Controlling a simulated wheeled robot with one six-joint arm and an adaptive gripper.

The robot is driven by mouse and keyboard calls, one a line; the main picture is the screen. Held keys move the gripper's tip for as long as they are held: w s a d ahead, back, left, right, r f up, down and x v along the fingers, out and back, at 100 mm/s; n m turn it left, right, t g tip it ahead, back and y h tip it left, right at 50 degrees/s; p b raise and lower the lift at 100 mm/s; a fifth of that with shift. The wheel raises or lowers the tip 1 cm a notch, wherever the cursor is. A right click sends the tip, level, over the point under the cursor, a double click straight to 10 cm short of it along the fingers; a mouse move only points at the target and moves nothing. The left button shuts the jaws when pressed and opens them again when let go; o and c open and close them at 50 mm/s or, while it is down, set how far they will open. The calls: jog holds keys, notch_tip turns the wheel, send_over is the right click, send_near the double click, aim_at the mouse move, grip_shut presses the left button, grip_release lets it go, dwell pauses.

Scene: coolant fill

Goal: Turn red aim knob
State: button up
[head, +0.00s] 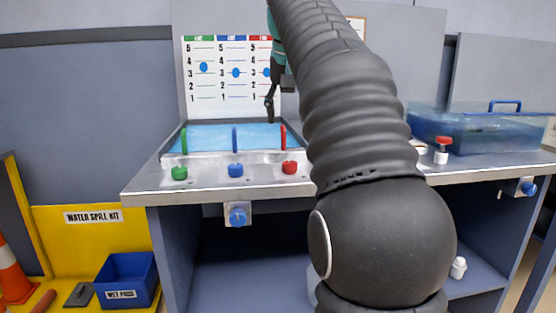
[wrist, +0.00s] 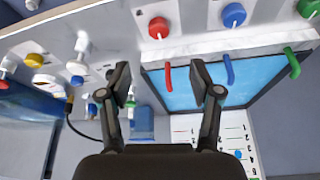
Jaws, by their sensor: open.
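The red knob (head: 289,168) sits on the white front ledge of the tray, at the right end of a row. In the wrist view the red knob (wrist: 158,27) is at the top centre, beyond the fingertips and clear of them. My gripper (head: 270,106) points downward above the back of the tray in the head view. My gripper (wrist: 165,82) shows two spread fingers with nothing between them in the wrist view. A red curved spout (head: 283,137) stands behind the red knob.
The blue knob (head: 236,170) and green knob (head: 179,173) share the ledge. Blue water fills the tray (head: 160,156). A level chart (head: 218,105) stands behind it. A clear tank (head: 470,132) and a red-capped bottle (head: 441,152) are at the right. My arm hides the middle.

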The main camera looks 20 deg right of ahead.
aim_at(290, 163)
jog(key=b+x, duration=0.4)
jog(key=x, duration=0.9)
jog(key=shift+w+d+f, duration=0.2)
jog(key=shift+w+d, duration=0.05)
jog(key=shift+c, duration=0.2)
jog(key=c, duration=1.1)
